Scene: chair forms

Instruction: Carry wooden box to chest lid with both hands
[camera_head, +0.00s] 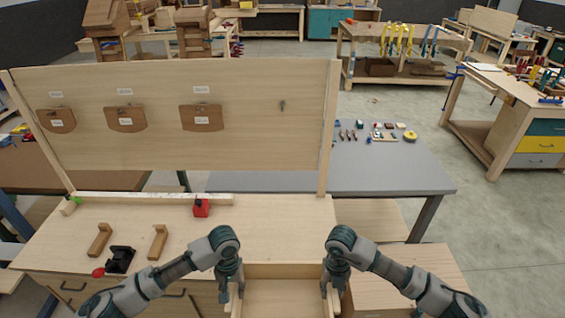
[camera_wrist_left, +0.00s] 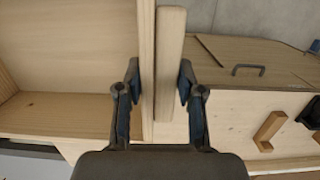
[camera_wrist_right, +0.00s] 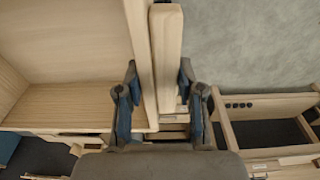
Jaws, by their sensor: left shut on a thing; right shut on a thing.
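The wooden box (camera_head: 283,296) is open-topped, pale wood, at the bottom centre of the head view, partly cut off by the frame. My left gripper (camera_head: 231,288) is shut on its left side. My right gripper (camera_head: 333,288) is shut on its right side. In the left wrist view, the fingers (camera_wrist_left: 160,85) straddle the box wall and a wooden bar along its outside. The right wrist view shows the same kind of grip (camera_wrist_right: 160,85). The box interior (camera_wrist_left: 60,45) looks empty. A flat pale wooden top (camera_head: 405,272) right of the box may be the chest lid; I cannot tell.
A workbench (camera_head: 270,222) with an upright tool panel (camera_head: 260,120) lies ahead. On it are a red block (camera_head: 201,208), a black plane (camera_head: 120,260) and two wooden pieces. A grey table (camera_head: 390,170) with small items stands behind. Open floor (camera_head: 500,230) lies to the right.

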